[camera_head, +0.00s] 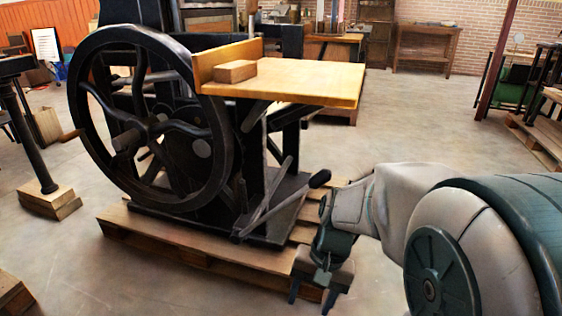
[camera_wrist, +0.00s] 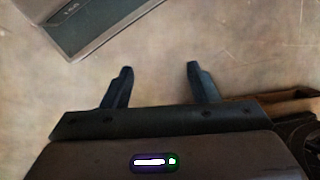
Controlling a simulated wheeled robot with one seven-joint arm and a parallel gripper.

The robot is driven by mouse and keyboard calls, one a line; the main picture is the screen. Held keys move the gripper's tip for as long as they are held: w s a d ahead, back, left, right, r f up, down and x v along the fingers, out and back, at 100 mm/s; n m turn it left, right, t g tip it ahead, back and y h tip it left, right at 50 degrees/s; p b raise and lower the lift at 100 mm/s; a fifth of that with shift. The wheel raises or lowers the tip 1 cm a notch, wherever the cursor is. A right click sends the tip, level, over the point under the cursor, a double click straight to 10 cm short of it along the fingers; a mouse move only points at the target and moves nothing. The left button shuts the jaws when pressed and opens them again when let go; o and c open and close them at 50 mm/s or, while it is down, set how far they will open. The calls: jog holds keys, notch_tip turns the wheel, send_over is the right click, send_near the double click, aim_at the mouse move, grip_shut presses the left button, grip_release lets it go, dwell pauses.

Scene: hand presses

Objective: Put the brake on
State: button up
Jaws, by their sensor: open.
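A large black hand press (camera_head: 220,165) with a big spoked flywheel (camera_head: 80,95) stands on a wooden pallet (camera_head: 175,253). A metal lever (camera_head: 275,208) with a black grip (camera_head: 319,178) slants up to the right from the press's low base; it looks like the brake lever, though no label shows. My gripper (camera_head: 311,298) is open and empty, pointing down beside the pallet's right front corner, below the black grip and apart from it. In the wrist view both fingers of my gripper (camera_wrist: 160,69) stand apart over bare floor; the lever does not show there.
A wooden board (camera_head: 300,82) with a small wood block (camera_head: 235,71) juts right from the press above the lever. The pallet edge (camera_wrist: 285,103) shows at right in the wrist view. Floor (camera_head: 420,115) behind is clear. Another machine's leg (camera_head: 35,140) stands at left.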

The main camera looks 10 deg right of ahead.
jog(key=w+d+r+m+y+p, duration=0.1)
jog(key=w+r+m+y+p, duration=0.3)
jog(key=w+m+y, duration=0.15)
jog(key=m+t+y+p, duration=0.6)
jog(key=m+t+p, duration=0.5)
jog(key=m, duration=0.5)
send_near(312, 178)
jog(key=shift+t, duration=0.6)
jog(key=b+x, duration=0.1)
jog(key=x, duration=0.2)
jog(key=b+x, duration=0.2)
jog(key=x, duration=0.1)
jog(key=f+b+x, duration=0.1)
jog(key=x, duration=0.3)
jog(key=shift+w+b, duration=0.2)
jog(key=shift+b, duration=0.1)
grip_shut()
